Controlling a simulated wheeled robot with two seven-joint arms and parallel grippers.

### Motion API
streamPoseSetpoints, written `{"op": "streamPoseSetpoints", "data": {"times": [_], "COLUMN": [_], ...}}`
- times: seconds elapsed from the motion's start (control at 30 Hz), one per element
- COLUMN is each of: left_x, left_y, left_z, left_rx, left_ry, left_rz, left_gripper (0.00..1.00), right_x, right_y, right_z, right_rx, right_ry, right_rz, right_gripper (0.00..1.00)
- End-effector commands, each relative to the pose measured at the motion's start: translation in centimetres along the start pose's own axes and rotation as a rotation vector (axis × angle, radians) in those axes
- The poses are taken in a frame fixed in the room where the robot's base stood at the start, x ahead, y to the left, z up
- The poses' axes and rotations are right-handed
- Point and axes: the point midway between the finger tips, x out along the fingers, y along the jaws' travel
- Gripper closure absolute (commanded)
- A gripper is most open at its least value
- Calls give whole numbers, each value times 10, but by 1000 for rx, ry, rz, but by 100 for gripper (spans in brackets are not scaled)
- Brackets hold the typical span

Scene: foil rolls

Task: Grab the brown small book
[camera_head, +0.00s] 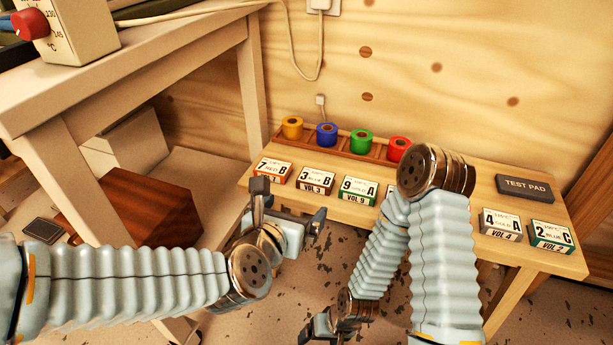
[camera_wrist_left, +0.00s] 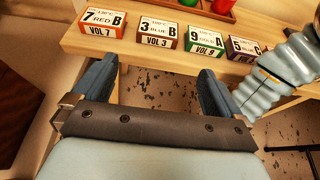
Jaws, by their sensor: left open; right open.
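The small brown book marked "3 BLUE B, VOL 3" (camera_head: 316,179) lies on the light wooden table near its front edge, between an orange-edged book "VOL 7" (camera_head: 272,170) and a green-edged book "VOL 9" (camera_head: 357,190). It also shows in the left wrist view (camera_wrist_left: 158,33). My left gripper (camera_head: 290,208) is open and empty, in front of and below the books in the picture, apart from them. Its two fingers show in the left wrist view (camera_wrist_left: 156,84). My right gripper (camera_head: 322,326) is low in the head view, open, partly hidden behind my right arm.
A darker book (camera_wrist_left: 245,46) sits right of the green one, mostly hidden by my right arm in the head view. Further right are "VOL 4" (camera_head: 500,225), "VOL 2" (camera_head: 551,236) and a test pad (camera_head: 525,187). Coloured foil rolls (camera_head: 327,134) stand behind. A workbench (camera_head: 120,75) is left.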

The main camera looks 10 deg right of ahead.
Motion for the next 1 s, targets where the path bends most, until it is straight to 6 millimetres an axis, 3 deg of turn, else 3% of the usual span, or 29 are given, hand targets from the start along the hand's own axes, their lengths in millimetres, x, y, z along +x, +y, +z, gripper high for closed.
{"op": "streamPoseSetpoints", "data": {"times": [0.3, 0.57, 0.8, 1.0], "left_x": [64, 89, 126, 132], "left_y": [1, 2, 5, 5], "left_z": [-2, -2, -3, -2], "left_rx": [0, 2, 2, 2], "left_ry": [4, 3, 4, 3], "left_rz": [1, 1, 1, 1], "left_gripper": [0, 0, 0, 0], "right_x": [10, 12, 16, 16], "right_y": [4, 5, 6, 6], "right_z": [0, 0, -1, -1], "right_rx": [1, 1, 1, 1], "right_ry": [2, 3, 5, 5], "right_rz": [0, 0, 1, 1], "right_gripper": [16, 16, 16, 16]}}
